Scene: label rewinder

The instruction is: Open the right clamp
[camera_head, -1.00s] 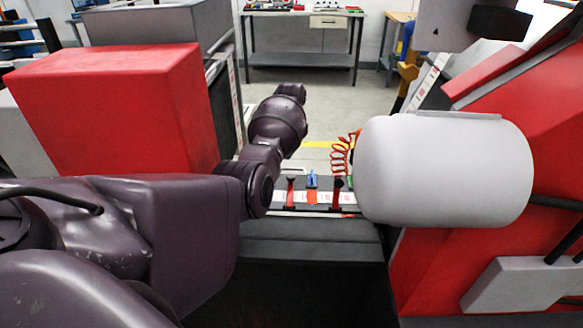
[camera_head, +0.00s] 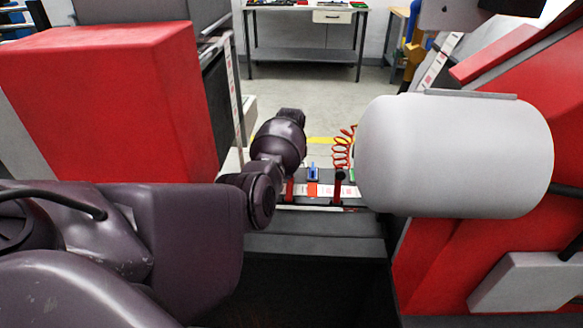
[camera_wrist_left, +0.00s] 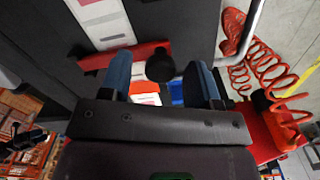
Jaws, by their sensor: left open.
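The right clamp (camera_head: 338,187) is a red lever with a dark tip, standing at the right of the label strip in the head view. The left clamp (camera_head: 289,188) is partly covered by my left arm. In the left wrist view my left gripper (camera_wrist_left: 163,82) is open, with its two blue fingertips apart. A round black knob (camera_wrist_left: 160,66) shows between and just beyond the fingertips, beside a red bar (camera_wrist_left: 122,56). I cannot tell which clamp these belong to, or whether a finger touches the knob. The head view hides this gripper. My right gripper is not in view.
A blue part (camera_head: 313,172) stands between the clamps. A red coiled hose (camera_head: 343,148) hangs behind the right clamp. A large white cylinder (camera_head: 455,155) closes off the right side, and a red box housing (camera_head: 110,105) the left.

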